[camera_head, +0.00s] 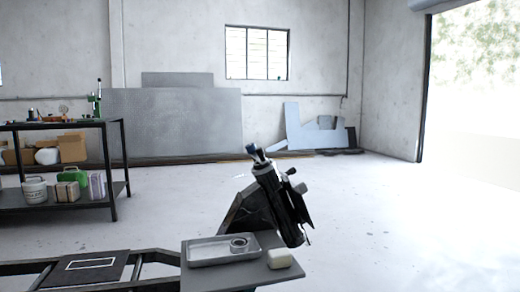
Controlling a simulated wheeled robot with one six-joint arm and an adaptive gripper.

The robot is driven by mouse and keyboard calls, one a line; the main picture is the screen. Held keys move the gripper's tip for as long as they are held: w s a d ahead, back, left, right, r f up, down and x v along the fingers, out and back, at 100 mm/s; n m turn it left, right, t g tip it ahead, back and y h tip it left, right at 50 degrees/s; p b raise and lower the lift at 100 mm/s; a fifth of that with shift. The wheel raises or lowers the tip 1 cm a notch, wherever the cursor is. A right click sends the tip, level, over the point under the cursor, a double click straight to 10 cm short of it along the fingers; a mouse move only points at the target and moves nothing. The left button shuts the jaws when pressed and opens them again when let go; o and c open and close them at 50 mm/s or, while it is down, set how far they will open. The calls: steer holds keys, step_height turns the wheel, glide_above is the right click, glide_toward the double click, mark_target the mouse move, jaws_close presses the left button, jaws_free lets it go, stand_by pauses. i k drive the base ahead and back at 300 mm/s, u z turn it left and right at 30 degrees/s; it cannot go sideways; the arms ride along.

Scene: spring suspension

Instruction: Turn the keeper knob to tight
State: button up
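A dark, tilted assembly (283,212) stands behind a small grey worktop (228,273), right of the picture's middle. A grey cylinder (265,169) with blue and pale tips forms its top. A small dark knob (291,171) and a paler rounded knob (301,187) stick out on its right side. I cannot tell which is the keeper knob, nor how far it is turned. I cannot make out my gripper in this view.
A metal tray (205,262) on the worktop holds a round ring (239,244). A cream block (280,258) sits beside it. A dark frame (155,265) extends left. A loaded shelf (118,170) stands at left. Floor on the right is clear.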

mark_target(251, 148)
steer(key=z, duration=0.5)
steer(key=k, duration=0.55)
steer(key=z, duration=0.9)
steer(key=i, duration=0.75)
steer(key=u, duration=0.7)
steer(key=i, duration=0.75)
steer(key=u, duration=0.85)
